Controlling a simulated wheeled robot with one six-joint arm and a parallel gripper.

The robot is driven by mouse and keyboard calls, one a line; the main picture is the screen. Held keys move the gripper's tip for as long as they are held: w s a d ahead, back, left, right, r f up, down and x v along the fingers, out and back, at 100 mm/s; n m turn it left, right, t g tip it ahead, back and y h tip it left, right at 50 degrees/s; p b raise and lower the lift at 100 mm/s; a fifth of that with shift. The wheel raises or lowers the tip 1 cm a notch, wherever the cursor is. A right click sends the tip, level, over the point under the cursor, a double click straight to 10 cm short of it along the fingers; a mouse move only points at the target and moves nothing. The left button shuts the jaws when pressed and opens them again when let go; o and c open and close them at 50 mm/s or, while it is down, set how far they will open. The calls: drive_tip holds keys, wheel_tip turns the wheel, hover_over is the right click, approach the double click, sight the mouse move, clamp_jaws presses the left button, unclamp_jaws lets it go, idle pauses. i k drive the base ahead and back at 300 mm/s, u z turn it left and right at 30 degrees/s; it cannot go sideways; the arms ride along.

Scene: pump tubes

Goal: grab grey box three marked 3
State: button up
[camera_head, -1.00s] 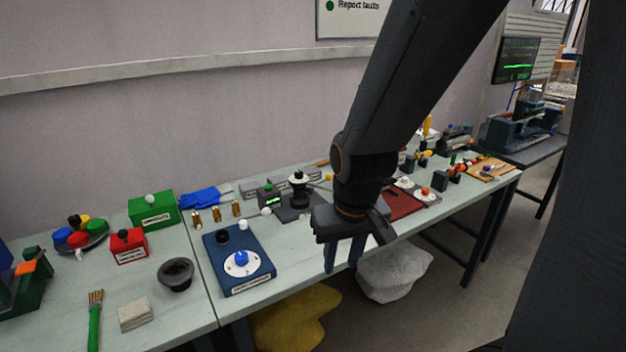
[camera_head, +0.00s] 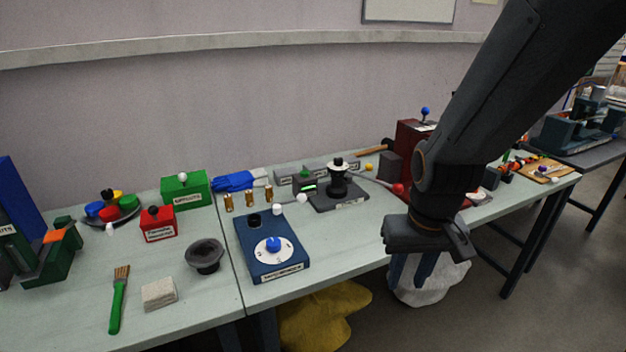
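No box with a readable 3 shows in the head view. A dark grey box (camera_head: 390,166) stands at the back of the bench, left of a dark red block, with no legible mark. A long grey labelled piece (camera_head: 300,176) lies near the wall; its label is too small to read. My gripper (camera_head: 411,270) hangs fingers down at the bench's front edge, to the right of the blue box. Its two fingers are apart with nothing visible between them. My arm hides part of the bench's right side.
A blue box with a dial (camera_head: 268,262), a black stand (camera_head: 338,185), a red box (camera_head: 158,225), a green box (camera_head: 186,190) and a grey bowl (camera_head: 203,257) stand on the bench (camera_head: 330,238). Yellow (camera_head: 325,318) and white (camera_head: 430,287) sacks lie below. The bench's front middle is mostly clear.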

sight(283, 176)
drive_tip(key=z, duration=2.15)
drive_tip(key=k, duration=1.5)
drive_tip(key=u, duration=1.85)
drive_tip(key=i, duration=0.5)
drive_tip(key=u, duration=0.05)
